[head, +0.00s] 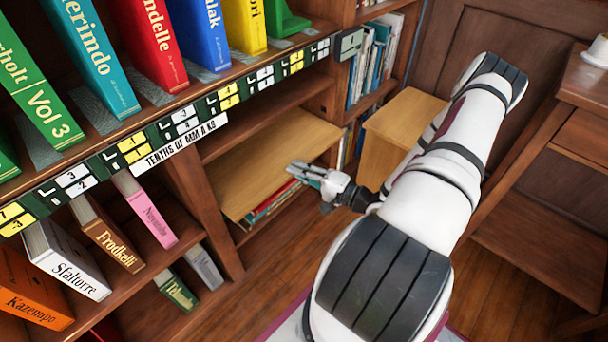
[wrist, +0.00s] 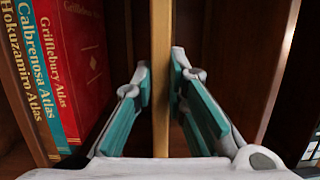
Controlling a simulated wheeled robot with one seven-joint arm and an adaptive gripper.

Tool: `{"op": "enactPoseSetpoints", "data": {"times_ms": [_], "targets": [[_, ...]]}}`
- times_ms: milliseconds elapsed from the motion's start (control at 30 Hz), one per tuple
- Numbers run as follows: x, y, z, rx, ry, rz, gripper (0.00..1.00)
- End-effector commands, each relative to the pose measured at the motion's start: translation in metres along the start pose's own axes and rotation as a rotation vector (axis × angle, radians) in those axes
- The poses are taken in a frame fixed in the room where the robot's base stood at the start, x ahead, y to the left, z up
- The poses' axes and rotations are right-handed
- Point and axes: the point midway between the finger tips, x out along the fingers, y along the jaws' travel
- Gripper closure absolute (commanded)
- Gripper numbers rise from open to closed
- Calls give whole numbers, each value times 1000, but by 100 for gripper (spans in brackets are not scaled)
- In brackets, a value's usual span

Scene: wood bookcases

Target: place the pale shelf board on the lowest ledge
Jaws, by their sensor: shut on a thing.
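The pale shelf board (head: 262,150) lies roughly flat inside the lower right bay of the bookcase, above some books. My gripper (head: 308,174) is at its front edge, towards the right. In the wrist view the board shows edge-on as an upright pale strip (wrist: 161,70), because that view is turned. My gripper's teal-padded fingers (wrist: 161,82) are shut on it, one on each face. The ledges under the board's ends are hidden, so I cannot tell whether it rests on one.
Atlases, including a red one (wrist: 80,60), stand below the board. A labelled strip (head: 185,125) runs along the shelf edge above, under large coloured books. A pale wooden box (head: 400,125) stands right of the bay. A desk (head: 540,190) is at the right.

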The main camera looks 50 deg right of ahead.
Motion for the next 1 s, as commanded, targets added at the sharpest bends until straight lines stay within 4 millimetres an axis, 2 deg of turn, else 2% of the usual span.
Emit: {"op": "enactPoseSetpoints", "data": {"times_ms": [700,1000], "targets": [[46,-1,-10,-2,-1,-8,100],[46,21,-10,-1,0,-7,100]]}}
